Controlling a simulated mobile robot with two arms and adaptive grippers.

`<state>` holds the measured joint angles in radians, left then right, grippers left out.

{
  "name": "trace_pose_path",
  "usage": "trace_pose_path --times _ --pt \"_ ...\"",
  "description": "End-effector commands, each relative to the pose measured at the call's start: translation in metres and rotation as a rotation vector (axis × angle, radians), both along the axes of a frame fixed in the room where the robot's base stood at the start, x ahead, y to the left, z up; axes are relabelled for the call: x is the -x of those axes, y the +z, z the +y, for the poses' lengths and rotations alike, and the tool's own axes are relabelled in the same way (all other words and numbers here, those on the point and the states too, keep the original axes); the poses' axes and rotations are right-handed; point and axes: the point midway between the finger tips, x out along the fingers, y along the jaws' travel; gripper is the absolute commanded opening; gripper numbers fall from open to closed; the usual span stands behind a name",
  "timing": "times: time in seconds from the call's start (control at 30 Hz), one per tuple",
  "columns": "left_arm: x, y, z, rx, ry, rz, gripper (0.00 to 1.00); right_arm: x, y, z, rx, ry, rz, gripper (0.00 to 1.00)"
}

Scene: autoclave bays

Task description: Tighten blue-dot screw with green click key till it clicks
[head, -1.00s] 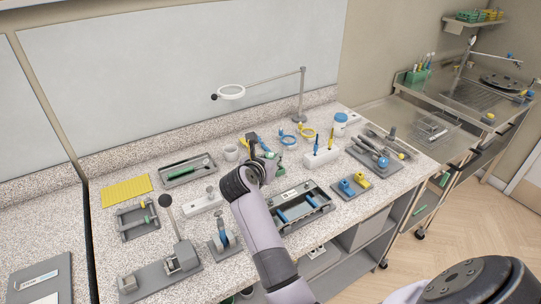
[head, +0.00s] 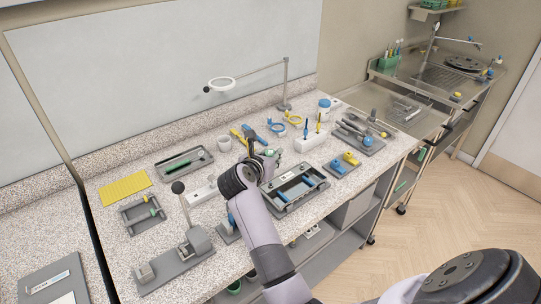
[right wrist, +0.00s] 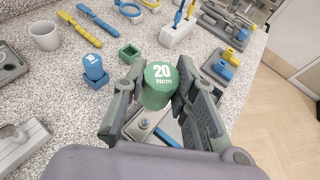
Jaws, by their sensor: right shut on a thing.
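My right gripper (right wrist: 160,98) is shut on the green click key (right wrist: 160,84), a green cylinder with "20 Ncm" in white on its top. In the head view the gripper (head: 262,160) is at the back left of a grey tray (head: 277,203) with blue bars, and a bit of green shows at its fingers. Below the key in the right wrist view is a light metal plate with a small blue spot (right wrist: 145,122) and a blue bar; I cannot tell whether the spot is the blue-dot screw. The key's lower end is hidden. My left gripper is out of view.
A blue key-like cylinder (right wrist: 94,68) and an open green square holder (right wrist: 130,52) stand to the left of the key. A white cup (right wrist: 44,36), blue and yellow tools (right wrist: 82,28) and a white block with upright drivers (right wrist: 178,34) stand behind.

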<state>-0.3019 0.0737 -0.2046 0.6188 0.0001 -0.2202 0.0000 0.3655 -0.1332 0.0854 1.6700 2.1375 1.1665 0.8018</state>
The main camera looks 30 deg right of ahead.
Motion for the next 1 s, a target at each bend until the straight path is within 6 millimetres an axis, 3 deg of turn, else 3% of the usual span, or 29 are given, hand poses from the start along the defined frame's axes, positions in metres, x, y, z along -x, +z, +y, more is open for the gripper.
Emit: trace_pose_path --times 0.2,0.5,1.0 --pt "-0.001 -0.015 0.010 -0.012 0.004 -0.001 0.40 0.000 -0.020 0.000 0.001 0.000 0.001 0.00" --pt "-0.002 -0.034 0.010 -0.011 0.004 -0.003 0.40 0.000 -0.045 0.000 0.001 0.000 -0.001 0.00" --pt "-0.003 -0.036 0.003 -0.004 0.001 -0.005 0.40 0.000 -0.048 0.000 0.000 0.000 0.000 0.00"
